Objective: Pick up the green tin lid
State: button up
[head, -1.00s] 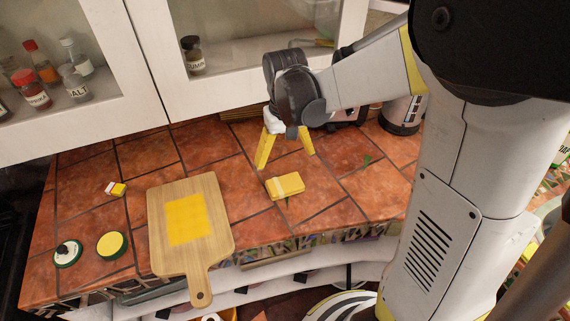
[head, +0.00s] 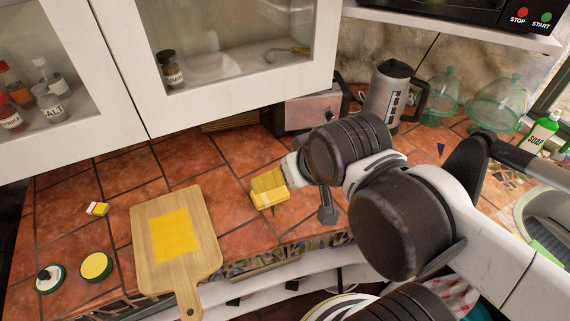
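Two small round things with green rims lie on the left of the tiled counter. One has a pale top with a dark knob (head: 50,278) and looks like the green tin lid. The other has a flat yellow top (head: 97,266); whether it is a tin or another lid I cannot tell. My gripper (head: 272,186) is well to the right of both, at a yellow block (head: 268,198) right of the cutting board. My yellow fingers blend with the block, and my wrist hides part of them. I cannot tell whether they grip it.
A wooden cutting board (head: 143,219) with a yellow square lies between the round things and my gripper. A small yellow-and-white piece (head: 97,209) lies behind them. A toaster (head: 305,110) and a dark-lidded jug (head: 386,95) stand at the back. Cabinets overhang the counter.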

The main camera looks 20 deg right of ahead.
aim_at(52, 276)
jog(key=j+u, duration=0.1)
jog(key=u, duration=0.9)
jog(key=i+u, duration=0.1)
jog(key=u, duration=0.4)
